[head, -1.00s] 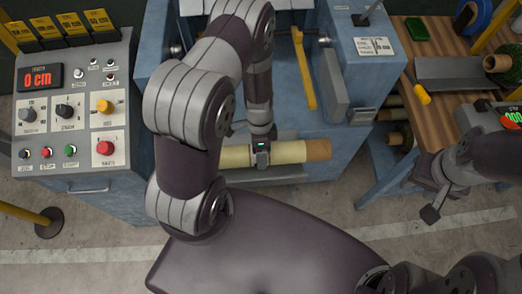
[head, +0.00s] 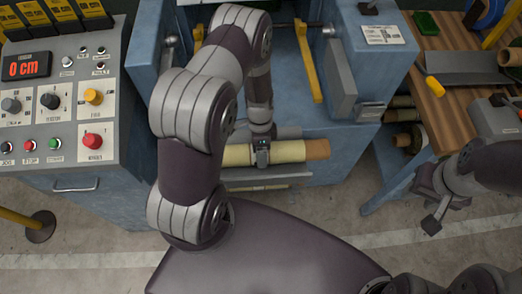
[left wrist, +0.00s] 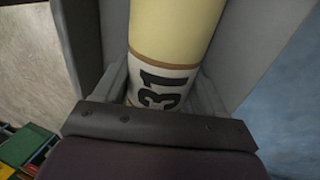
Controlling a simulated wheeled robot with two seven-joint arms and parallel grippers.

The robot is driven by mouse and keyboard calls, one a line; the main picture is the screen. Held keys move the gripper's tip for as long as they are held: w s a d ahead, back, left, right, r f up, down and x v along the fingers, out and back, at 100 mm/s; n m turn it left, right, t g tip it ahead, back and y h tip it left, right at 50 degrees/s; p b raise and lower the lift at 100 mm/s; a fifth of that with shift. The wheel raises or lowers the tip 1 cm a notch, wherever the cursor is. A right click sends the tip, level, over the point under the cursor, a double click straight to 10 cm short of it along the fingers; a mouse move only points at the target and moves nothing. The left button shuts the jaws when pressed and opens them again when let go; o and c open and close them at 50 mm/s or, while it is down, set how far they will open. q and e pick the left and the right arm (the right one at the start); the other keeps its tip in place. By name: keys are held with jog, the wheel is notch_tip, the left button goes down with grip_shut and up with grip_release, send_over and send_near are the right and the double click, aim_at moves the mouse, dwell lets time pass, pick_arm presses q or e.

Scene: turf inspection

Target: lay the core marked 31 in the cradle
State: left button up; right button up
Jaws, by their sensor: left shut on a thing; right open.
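The core (head: 288,151), a pale yellow roll with a brown end, lies crosswise at the front of the blue machine (head: 345,150). In the left wrist view the core (left wrist: 176,30) bears a white band marked 31 between the fingers. My left gripper (head: 262,155) is shut on the core near its middle; its fingers also show in the left wrist view (left wrist: 158,100). I cannot tell whether the core touches anything below it, nor clearly pick out the cradle. My right gripper (head: 432,222) is open and empty, right of the machine, away from the core.
A control console (head: 60,110) reading 0 cm stands at the left. A wooden bench (head: 445,100) with tools is at the right, with rolls (head: 405,140) under it. Yellow arms (head: 308,65) stand inside the machine. A post base (head: 40,226) is on the floor.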

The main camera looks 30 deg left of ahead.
pick_arm(q)
jog(key=o, duration=1.5)
jog(key=shift+s, duration=0.1)
jog(key=shift+c, duration=0.2)
jog(key=b+v, duration=0.1)
jog(key=v, duration=1.1)
jog(key=shift+r, duration=0.4)
jog(key=s+d+r+n+t+y, duration=0.1)
jog(key=s+d+r+n+t, duration=0.3)
jog(key=s+r+n, duration=0.3)
notch_tip(320, 180, up, 3)
jog(key=n, duration=0.4)
jog(key=shift+s+r+n+y, duration=0.15)
jog(key=shift+s+n+y, duration=0.15)
